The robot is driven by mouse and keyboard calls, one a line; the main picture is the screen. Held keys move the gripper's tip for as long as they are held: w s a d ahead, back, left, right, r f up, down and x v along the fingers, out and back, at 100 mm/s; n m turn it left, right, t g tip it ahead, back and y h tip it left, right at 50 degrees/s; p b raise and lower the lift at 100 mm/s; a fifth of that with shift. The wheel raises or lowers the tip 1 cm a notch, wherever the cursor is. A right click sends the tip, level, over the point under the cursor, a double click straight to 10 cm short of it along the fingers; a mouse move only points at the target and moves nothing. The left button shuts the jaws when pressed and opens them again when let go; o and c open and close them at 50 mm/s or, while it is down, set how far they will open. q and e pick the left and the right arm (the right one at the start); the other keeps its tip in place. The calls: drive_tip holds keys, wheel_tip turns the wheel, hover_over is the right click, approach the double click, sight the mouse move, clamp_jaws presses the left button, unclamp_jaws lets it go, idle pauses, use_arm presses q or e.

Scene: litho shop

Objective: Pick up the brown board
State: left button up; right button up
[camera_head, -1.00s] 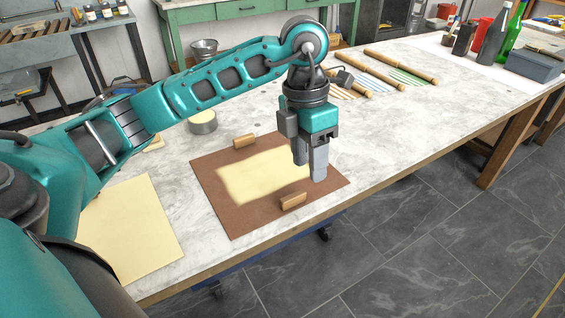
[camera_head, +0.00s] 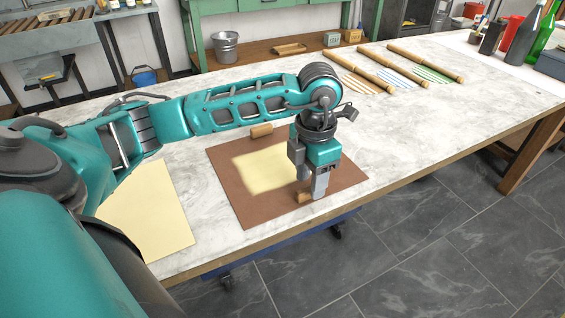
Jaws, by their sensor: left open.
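The brown board (camera_head: 235,198) lies flat on the marble-topped table, with a pale yellow rectangle (camera_head: 262,170) on its middle. A wooden handle (camera_head: 261,131) stands at its far edge. A second wooden handle (camera_head: 304,197) is at its near edge, partly hidden by my left gripper. My left gripper (camera_head: 315,190) points down over this near handle, with its fingers open and close around or beside it; I cannot tell if they touch it. My right gripper is not in view.
A pale yellow sheet (camera_head: 150,222) lies left of the board. Several wooden rods with striped sheets (camera_head: 398,68) lie farther back. Bottles (camera_head: 521,42) stand at the far right. The marble table (camera_head: 420,130) is clear right of the board.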

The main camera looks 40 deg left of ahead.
use_arm(q)
wheel_tip(320, 180, down, 2)
drive_tip(key=shift+f, duration=0.1)
drive_tip(key=shift+c, duration=0.5)
clamp_jaws()
